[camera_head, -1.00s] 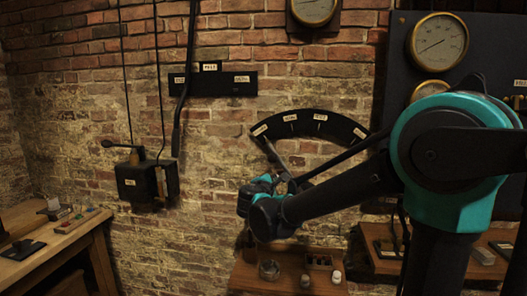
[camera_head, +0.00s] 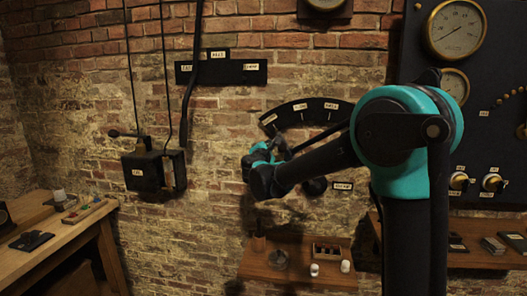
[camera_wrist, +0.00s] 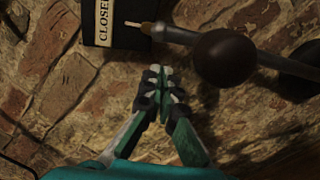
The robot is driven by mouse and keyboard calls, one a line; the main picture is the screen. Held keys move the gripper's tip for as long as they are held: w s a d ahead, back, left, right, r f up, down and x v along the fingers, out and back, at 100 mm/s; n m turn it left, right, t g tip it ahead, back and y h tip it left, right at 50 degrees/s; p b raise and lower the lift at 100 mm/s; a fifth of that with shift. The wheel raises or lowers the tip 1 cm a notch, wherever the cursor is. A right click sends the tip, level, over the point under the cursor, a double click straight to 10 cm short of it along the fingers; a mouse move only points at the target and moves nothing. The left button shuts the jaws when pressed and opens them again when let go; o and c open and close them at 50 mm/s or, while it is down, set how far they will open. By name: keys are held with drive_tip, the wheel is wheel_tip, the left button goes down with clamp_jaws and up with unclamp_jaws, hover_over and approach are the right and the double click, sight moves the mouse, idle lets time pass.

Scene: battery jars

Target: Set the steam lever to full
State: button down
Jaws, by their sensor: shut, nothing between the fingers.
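A dark curved plate with several pale labels (camera_head: 301,112) is on the brick wall behind my arm in the head view. In the wrist view, a dark plate (camera_wrist: 119,30) with a label reading CLOSED is at the top. Beside it is a metal rod with a brass tip (camera_wrist: 150,28) and a dark round knob (camera_wrist: 225,57), apparently the lever. My gripper (camera_wrist: 161,78) is shut and empty, just below and left of the knob in the picture, with visible space between them. In the head view my arm hides much of the lever; its exact position is unclear there.
A small wooden shelf (camera_head: 300,273) with jars is below the plate. Gauges (camera_head: 457,28) and switches are on a dark panel at right. A switch box (camera_head: 152,172) and long black lever (camera_head: 188,100) are at left. A wooden bench (camera_head: 75,229) is far left.

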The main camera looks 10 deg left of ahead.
drive_tip(key=shift+w+d+r, duration=0.15)
drive_tip(key=shift+d+r, duration=0.5)
drive_tip(key=shift+d, duration=0.3)
